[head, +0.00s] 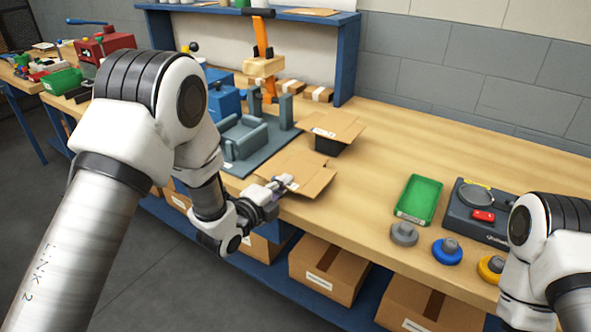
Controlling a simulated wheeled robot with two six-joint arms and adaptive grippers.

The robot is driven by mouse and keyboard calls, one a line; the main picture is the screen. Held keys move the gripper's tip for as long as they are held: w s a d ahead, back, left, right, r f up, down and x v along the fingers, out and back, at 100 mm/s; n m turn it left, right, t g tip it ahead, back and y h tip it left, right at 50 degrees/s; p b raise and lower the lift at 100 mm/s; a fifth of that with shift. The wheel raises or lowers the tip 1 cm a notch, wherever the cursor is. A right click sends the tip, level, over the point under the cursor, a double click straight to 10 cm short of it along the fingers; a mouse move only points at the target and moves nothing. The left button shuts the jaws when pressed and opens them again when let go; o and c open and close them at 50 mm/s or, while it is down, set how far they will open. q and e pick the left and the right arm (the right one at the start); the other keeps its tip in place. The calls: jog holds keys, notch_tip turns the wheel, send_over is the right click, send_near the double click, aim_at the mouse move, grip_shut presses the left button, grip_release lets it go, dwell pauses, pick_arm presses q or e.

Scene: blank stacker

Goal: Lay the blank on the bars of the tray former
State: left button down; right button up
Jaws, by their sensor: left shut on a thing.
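A flat brown cardboard blank (309,172) is in my left gripper (283,184), which is shut on its near left edge. The blank is over the bench's front edge, to the right of the tray former (243,137). The former is a grey-blue fixture with bars and uprights on a base plate. The blank hides part of the plate's right side; I cannot tell how high the blank is above the bench. Another brown blank (338,124) lies on a dark stand (329,146) behind. My right arm shows at the right edge; its gripper is out of view.
A green tray (419,198), a dark scale (474,222) and grey, blue and yellow knobbed weights are on the right of the bench. An orange-handled press (262,40) stands behind the former. Cardboard boxes (325,277) sit on the shelf below.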

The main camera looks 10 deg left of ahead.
aim_at(282, 168)
pick_arm(q)
jog(key=shift+r+p, duration=1.55)
jog(key=shift+r, duration=0.9)
